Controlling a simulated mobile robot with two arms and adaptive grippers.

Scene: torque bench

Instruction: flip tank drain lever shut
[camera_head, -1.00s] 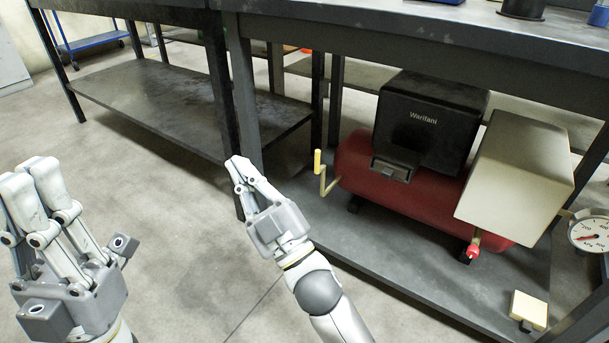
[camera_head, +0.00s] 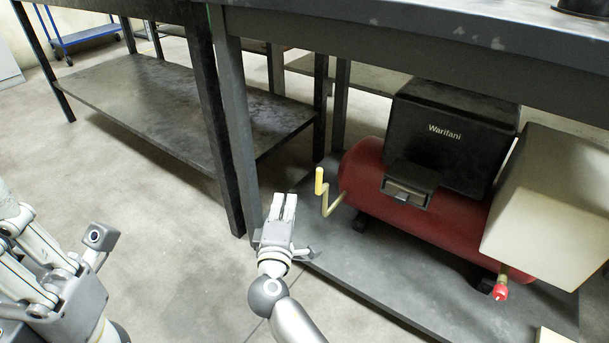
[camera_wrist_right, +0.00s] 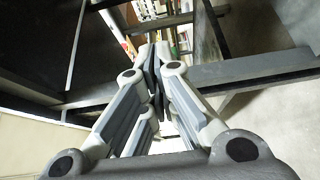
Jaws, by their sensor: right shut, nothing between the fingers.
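The red tank (camera_head: 440,222) lies on the lower shelf under the bench. A small brass fitting with a red tip (camera_head: 501,291) hangs low at its right end; which way it is turned is too small to tell. A bent crank with a yellow grip (camera_head: 320,182) stands at the tank's left end. My right gripper (camera_head: 284,207) is left of the crank and apart from it, with its fingers together and empty. The right wrist view shows these fingers (camera_wrist_right: 158,62) meeting. My left gripper (camera_head: 14,222) is cut off at the left edge, its fingertips hidden.
A black Warifani box (camera_head: 446,130) sits on the tank. A pale box (camera_head: 552,200) is at the right, above the red-tipped fitting. The bench leg (camera_head: 240,130) stands left of the tank. The bench top overhangs it. Floor is clear at the left front.

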